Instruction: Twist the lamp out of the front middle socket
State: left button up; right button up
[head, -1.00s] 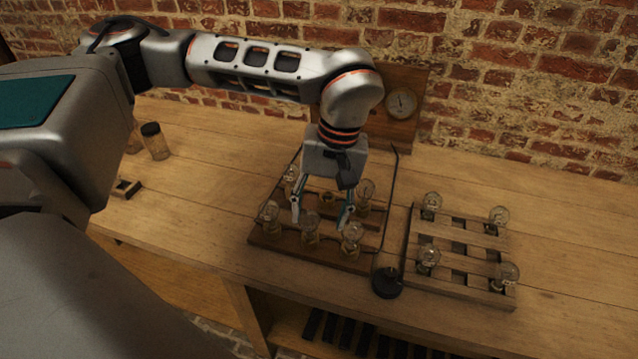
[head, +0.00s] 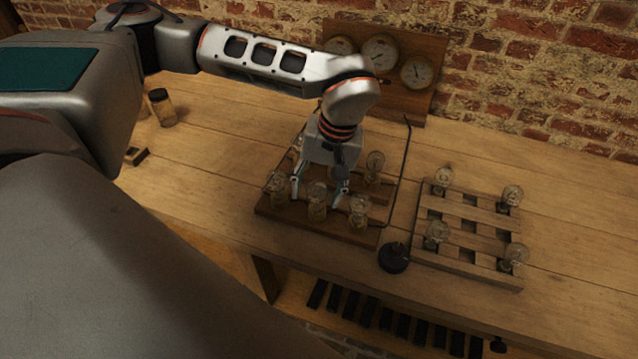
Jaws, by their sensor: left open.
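The wooden socket board (head: 265,207) stands on the bench with several clear glass lamps in it. The front middle lamp (head: 317,206) is upright in the front row, between a front left lamp (head: 277,190) and a front right lamp (head: 359,212). My left gripper (head: 315,199) points down over the board. Its fingers are open, one showing on each side of the front middle lamp; whether they are level with it or just behind it I cannot tell. I see no contact. The back row is partly hidden by the gripper. My right gripper is out of view.
A slatted wooden rack (head: 468,240) with lamps at its corners stands to the right. A black round base (head: 393,258) and a thin bent rod (head: 403,165) stand between. Gauges (head: 381,54) are at the back. A jar (head: 162,108) stands at the left.

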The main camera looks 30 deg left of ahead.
pick_arm(q)
jog(key=c, duration=1.4)
jog(key=shift+o, duration=0.2)
jog(key=n, duration=0.2)
jog(key=n+p, duration=0.1)
jog(key=n, duration=0.1)
jog(key=shift+n+g+h, duration=0.3)
jog(key=shift+n, duration=0.1)
jog(key=shift+s+n, duration=0.1)
jog(key=shift+n, duration=0.8)
jog(key=shift+n+g+h, duration=0.3)
jog(key=shift+n, duration=0.8)
jog(key=n, duration=0.4)
jog(key=shift+s+a+h, duration=0.1)
jog(key=shift+h, duration=0.3)
